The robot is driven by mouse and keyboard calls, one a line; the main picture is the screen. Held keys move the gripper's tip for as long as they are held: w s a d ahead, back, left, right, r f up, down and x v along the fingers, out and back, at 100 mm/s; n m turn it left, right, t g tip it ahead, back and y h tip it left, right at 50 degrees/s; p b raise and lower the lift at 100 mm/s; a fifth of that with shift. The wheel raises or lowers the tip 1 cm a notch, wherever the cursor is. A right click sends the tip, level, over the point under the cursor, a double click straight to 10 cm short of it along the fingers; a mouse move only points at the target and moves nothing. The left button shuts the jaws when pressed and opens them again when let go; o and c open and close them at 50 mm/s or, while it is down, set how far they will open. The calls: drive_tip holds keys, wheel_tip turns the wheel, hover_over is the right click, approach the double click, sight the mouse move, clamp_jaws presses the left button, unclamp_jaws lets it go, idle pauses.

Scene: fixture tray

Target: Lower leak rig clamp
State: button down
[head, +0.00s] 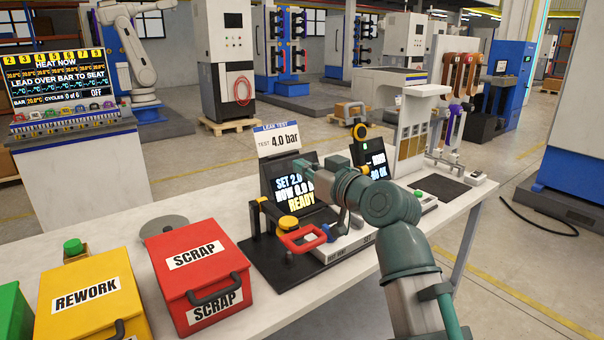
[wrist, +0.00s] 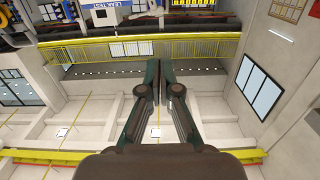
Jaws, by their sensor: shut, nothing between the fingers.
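The leak rig (head: 262,262) stands on the white bench in the head view, with a dark base and black posts. Its clamp has a red loop handle (head: 301,240), which sticks out toward the front beside a yellow round knob (head: 288,222). The rig's tilted screen (head: 297,190) reads SET 2.0 and READY, partly covered by my arm. My gripper is over the rig's right side in the head view, close to the handle; contact cannot be told. In the wrist view my gripper (wrist: 158,66) has its fingers together and empty.
A sign (head: 278,139) above the rig reads TEST 4.0 bar. A red SCRAP bin (head: 197,262) and a yellow REWORK bin (head: 84,299) stand left of the rig. A grey disc (head: 163,228) lies behind them. Another station (head: 412,120) stands to the right.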

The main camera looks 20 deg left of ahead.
drive_tip(key=s+d+f+b, duration=0.2)
drive_tip(key=s+d+f, duration=0.2)
drive_tip(key=d, duration=0.3)
drive_tip(key=shift+s+d+f, duration=0.2)
drive_tip(key=shift+d, duration=0.15)
